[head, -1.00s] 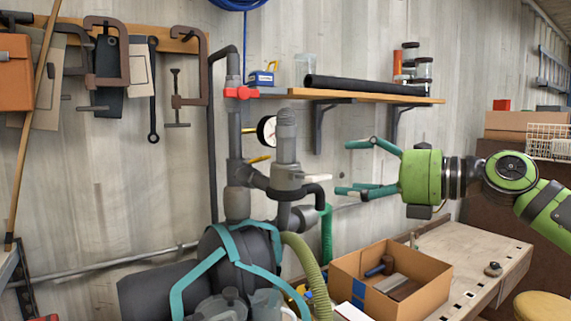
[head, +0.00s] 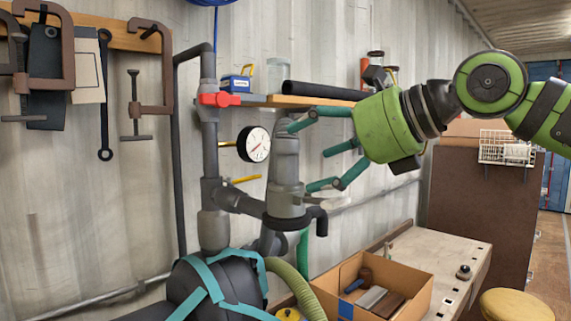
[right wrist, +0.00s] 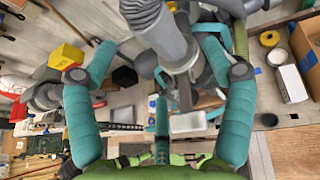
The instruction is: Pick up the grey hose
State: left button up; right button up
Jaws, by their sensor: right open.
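The grey hose (head: 285,143) is a short ribbed piece standing upright on top of the grey pump pipe (head: 286,182) in the head view. In the right wrist view the ribbed hose (right wrist: 160,32) shows at the top, between two teal fingers. My right gripper (head: 305,155) is open just right of the hose, its fingers pointing left toward it. One fingertip overlaps the hose's right edge in the head view; I cannot tell whether they touch. The wrist view (right wrist: 160,65) shows a third finger at lower middle. My left gripper is not in view.
A wall shelf (head: 308,102) with a black roll (head: 322,91) is behind and above.

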aim_at(292, 159)
jog(key=x, duration=0.1)
jog(key=p+x, duration=0.1)
jog(key=x, duration=0.1)
jog(key=shift+w+a+r, duration=0.15)
jog(key=shift+a+r, duration=0.05)
jog(key=shift+a, duration=0.1)
jog(key=shift+w+a+f+p, duration=0.3)
jog(key=shift+w+a+f, duration=0.05)
jog(key=shift+a, duration=0.15)
jog(key=shift+d, duration=0.2)
jog(key=c, duration=1.1)
jog(key=shift+s+r, duration=0.1)
jog(key=shift+s, duration=0.05)
jog(key=shift+c, duration=1.2)
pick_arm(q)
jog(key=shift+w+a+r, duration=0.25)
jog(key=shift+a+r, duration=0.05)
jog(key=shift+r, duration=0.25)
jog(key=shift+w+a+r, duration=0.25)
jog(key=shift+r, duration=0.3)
pick_arm(e)
jog(key=shift+r, duration=0.1)
